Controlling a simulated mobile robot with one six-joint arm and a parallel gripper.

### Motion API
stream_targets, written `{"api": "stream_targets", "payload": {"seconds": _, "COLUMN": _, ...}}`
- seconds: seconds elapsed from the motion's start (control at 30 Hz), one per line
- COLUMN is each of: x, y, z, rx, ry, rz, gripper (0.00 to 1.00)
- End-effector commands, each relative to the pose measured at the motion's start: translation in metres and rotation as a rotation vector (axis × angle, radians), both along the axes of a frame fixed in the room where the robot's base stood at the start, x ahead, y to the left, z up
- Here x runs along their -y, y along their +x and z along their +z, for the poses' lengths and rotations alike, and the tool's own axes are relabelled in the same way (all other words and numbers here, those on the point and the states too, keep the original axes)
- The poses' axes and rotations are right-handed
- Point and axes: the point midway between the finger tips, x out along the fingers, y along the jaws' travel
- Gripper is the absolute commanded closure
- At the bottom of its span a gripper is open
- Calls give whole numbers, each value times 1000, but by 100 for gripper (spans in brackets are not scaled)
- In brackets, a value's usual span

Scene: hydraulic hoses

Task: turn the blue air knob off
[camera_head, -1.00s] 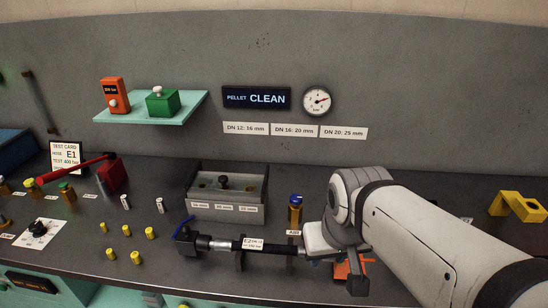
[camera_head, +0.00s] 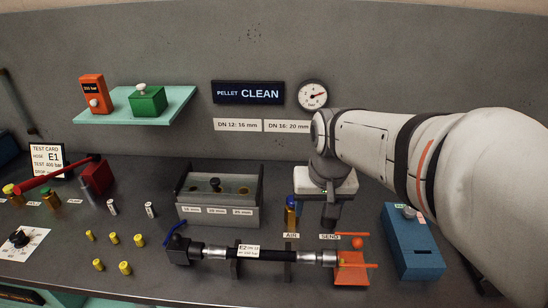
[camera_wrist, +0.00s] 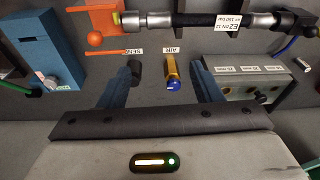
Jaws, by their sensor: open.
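The air knob (camera_head: 291,212) is a brass post with a blue cap, standing behind the AIR label (camera_head: 291,236). In the wrist view the knob (camera_wrist: 172,72) shows upright in the picture's middle, blue cap toward me. My gripper (camera_head: 331,215) points down just right of the knob in the head view. In the wrist view its two dark fingers (camera_wrist: 167,70) are open, one on either side of the knob's line of sight, with gaps on both sides. No contact shows. I cannot tell how far the fingertips are from the knob in depth.
The black hose (camera_head: 268,253) lies in brackets in front of the knob. An orange holder (camera_head: 352,270) and a blue box (camera_head: 412,245) stand to the right. The gauge (camera_head: 312,95) hangs on the wall.

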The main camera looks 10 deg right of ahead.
Motion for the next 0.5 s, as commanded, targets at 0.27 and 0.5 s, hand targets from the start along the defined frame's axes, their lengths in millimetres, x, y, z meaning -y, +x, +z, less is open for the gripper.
{"api": "stream_targets", "payload": {"seconds": 0.27, "x": -1, "y": 105, "z": -22, "rx": -101, "ry": 25, "rz": -150, "gripper": 41}}
{"api": "stream_targets", "payload": {"seconds": 0.5, "x": -2, "y": 176, "z": -61, "rx": -171, "ry": 35, "rz": -267, "gripper": 41}}
